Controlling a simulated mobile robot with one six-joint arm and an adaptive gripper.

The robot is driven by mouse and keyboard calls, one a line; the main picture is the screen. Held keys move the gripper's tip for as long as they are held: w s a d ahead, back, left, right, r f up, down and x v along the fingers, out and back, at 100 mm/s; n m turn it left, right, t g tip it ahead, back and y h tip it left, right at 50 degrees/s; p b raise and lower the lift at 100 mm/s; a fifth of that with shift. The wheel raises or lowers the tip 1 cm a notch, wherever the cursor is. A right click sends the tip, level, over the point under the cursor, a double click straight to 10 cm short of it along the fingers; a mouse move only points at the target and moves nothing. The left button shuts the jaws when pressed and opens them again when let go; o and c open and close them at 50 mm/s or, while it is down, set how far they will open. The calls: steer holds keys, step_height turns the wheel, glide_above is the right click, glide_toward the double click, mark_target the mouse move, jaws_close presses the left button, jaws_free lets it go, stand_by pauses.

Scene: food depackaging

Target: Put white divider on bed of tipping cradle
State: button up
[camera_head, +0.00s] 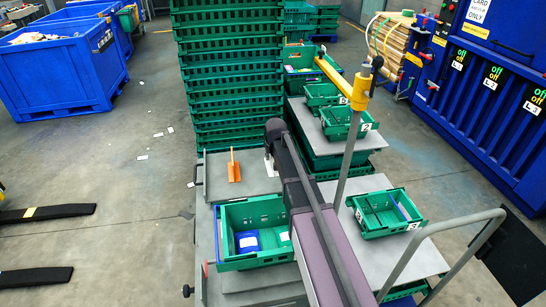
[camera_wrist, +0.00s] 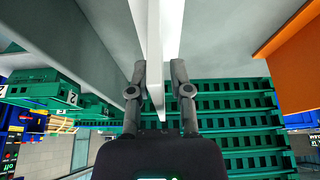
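The white divider (camera_head: 269,165) stands on edge below my gripper (camera_head: 274,133) in the head view, at the right part of a grey flat bed with raised edges (camera_head: 214,177), which looks like the tipping cradle. My arm hides the bed's right side.
An orange upright piece (camera_head: 234,172) stands on the bed, left of the divider. A green crate (camera_head: 228,217) with a blue item sits in front. Tall green crate stacks (camera_head: 225,75) rise behind. Smaller green crates (camera_head: 388,226) stand on grey surfaces at right, near a yellow-topped post (camera_head: 361,88).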

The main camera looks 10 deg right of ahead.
steer(key=shift+r, duration=0.15)
stand_by(0.3)
steer(key=p+v, duration=1.1)
steer(key=v, duration=0.1)
stand_by(0.4)
steer(key=shift+r, duration=0.1)
stand_by(0.6)
steer(key=s+f+g, duration=0.1)
steer(key=s+g, duration=0.3)
steer(key=s, duration=2)
steer(key=shift+s+d+f+g, duration=0.25)
steer(key=shift+d+g, duration=0.05)
